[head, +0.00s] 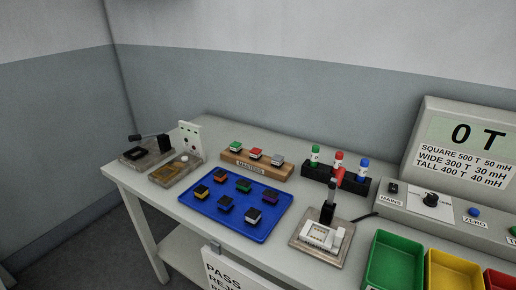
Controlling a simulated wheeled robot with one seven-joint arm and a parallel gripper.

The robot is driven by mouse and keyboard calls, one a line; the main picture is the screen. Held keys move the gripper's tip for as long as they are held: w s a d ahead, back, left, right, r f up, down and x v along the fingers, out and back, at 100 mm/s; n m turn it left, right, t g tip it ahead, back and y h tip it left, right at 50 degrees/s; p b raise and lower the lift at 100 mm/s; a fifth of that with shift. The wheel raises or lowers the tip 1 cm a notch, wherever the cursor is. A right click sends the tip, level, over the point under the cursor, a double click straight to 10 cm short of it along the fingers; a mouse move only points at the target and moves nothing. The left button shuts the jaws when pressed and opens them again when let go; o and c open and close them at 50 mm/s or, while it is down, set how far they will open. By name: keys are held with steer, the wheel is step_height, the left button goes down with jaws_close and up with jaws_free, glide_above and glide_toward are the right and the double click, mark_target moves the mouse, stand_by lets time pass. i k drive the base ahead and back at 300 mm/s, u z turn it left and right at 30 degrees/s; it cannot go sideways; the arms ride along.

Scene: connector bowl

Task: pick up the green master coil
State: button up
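The green master coil (236,146) is a small block with a green top, a pale band and a dark base. In the head view it sits at the left end of a wooden stand (270,175) whose front label appears to read MASTERS. A red-topped coil (255,154) and a grey-topped coil (277,160) sit to its right on the same stand, with gaps between them. My gripper is not in view.
A blue tray (273,216) with several coils lies in front of the stand. A black rack (321,175) with green, red and blue capped bottles stands to the right. A test fixture (321,240), bins and a display (465,148) are further right.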

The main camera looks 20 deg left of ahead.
mark_target(235, 147)
steer(key=z, duration=2.7)
steer(key=k, duration=2.65)
steer(key=u, duration=2.35)
